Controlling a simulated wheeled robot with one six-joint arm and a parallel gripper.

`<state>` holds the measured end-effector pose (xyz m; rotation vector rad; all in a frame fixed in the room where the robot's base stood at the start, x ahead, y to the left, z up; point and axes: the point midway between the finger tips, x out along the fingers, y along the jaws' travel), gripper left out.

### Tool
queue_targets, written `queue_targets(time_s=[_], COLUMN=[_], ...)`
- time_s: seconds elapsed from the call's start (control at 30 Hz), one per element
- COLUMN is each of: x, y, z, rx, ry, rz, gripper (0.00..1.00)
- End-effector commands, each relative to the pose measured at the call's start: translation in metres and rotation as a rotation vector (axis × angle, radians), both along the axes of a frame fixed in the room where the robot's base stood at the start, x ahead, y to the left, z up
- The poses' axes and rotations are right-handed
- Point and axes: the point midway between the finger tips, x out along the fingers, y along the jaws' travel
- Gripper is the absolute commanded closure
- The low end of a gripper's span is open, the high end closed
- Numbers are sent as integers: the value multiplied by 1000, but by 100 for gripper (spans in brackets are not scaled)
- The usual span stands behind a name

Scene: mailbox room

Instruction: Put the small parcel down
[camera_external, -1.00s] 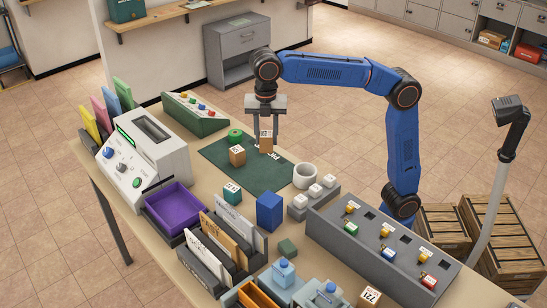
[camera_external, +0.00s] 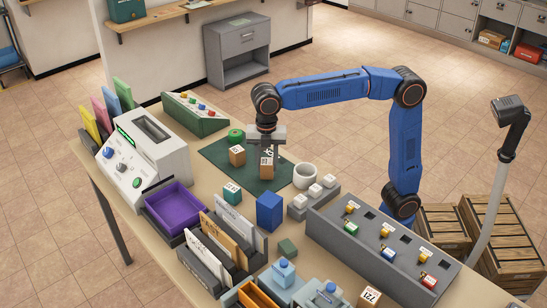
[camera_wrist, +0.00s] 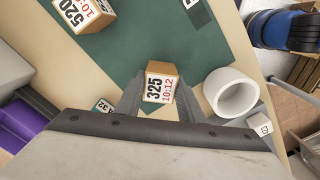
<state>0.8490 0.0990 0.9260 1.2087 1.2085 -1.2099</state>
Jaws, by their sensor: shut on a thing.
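The small parcel (camera_external: 266,169) is a brown cardboard box with a white label. In the wrist view the parcel (camera_wrist: 160,86) reads 325 and 10:12. My gripper (camera_external: 266,160) points down over the green mat (camera_external: 215,154) and is shut on the parcel's sides. In the wrist view my gripper (camera_wrist: 160,92) has one finger on each side of it. The parcel is at or very near the mat; I cannot tell whether its underside touches.
A second brown parcel (camera_external: 237,156), labelled 520 in the wrist view (camera_wrist: 92,14), stands left on the mat. A green round item (camera_external: 235,136) is behind it. A white cup (camera_external: 305,175) stands just right of the mat, and a blue box (camera_external: 269,211) in front.

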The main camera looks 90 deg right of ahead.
Motion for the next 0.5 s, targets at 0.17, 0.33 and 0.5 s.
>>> queue_targets(time_s=[0.17,0.33,0.5], x=[0,0,0], y=[0,0,0], z=[-13,-13,-16], rx=[0,0,0], ry=[-1,-1,-1], rz=[0,0,0], gripper=[90,90,63])
